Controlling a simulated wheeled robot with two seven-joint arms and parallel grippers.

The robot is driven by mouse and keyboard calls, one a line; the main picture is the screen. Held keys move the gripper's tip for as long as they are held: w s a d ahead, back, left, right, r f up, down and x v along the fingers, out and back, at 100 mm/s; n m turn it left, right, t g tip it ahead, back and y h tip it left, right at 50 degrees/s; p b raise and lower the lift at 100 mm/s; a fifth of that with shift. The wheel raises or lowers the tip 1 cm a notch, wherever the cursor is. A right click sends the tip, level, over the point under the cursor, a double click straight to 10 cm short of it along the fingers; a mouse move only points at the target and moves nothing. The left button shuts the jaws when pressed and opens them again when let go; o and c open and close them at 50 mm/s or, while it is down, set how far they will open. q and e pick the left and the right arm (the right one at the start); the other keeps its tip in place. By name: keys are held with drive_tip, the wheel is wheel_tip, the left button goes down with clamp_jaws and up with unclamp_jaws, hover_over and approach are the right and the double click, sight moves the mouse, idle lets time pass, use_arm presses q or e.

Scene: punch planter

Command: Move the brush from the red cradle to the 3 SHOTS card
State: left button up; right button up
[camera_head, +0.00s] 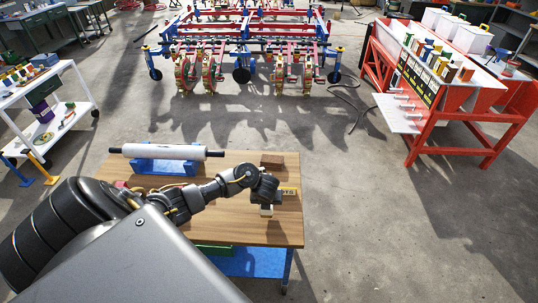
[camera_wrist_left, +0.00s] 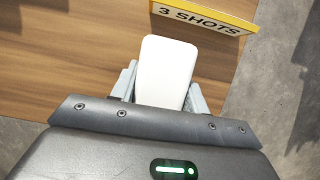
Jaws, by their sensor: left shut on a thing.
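My left gripper (camera_head: 267,200) is over the right part of the wooden table. In the left wrist view its two fingers (camera_wrist_left: 163,88) are shut on the sides of a pale block-like thing, which I take to be the brush (camera_wrist_left: 166,62). A cream end of the brush (camera_head: 266,211) shows below the gripper in the head view. I cannot tell whether it touches the table. The yellow-edged 3 SHOTS card (camera_wrist_left: 203,17) stands just beyond the brush; in the head view the card (camera_head: 290,191) is partly hidden by the gripper. A small red piece (camera_head: 121,184), perhaps the red cradle, shows at the table's left, mostly hidden by my arm.
A white roller (camera_head: 165,152) lies on a blue stand (camera_head: 158,166) at the table's back left. A brown block (camera_head: 272,160) sits behind the gripper. The wooden table (camera_head: 235,158) has bare room between them. Its right edge is close to the card.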

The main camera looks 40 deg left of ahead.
use_arm(q)
drive_tip(key=shift+w+d+f+b, duration=0.15)
drive_tip(key=shift+f+b, duration=0.15)
drive_tip(key=shift+f, duration=0.65)
drive_tip(key=shift+w+f+b, duration=0.15)
drive_tip(key=shift+f+b, duration=0.1)
drive_tip(key=shift+f, duration=0.7)
drive_tip(key=shift+f, duration=0.1)
drive_tip(key=o, duration=1)
drive_tip(key=shift+o, duration=0.2)
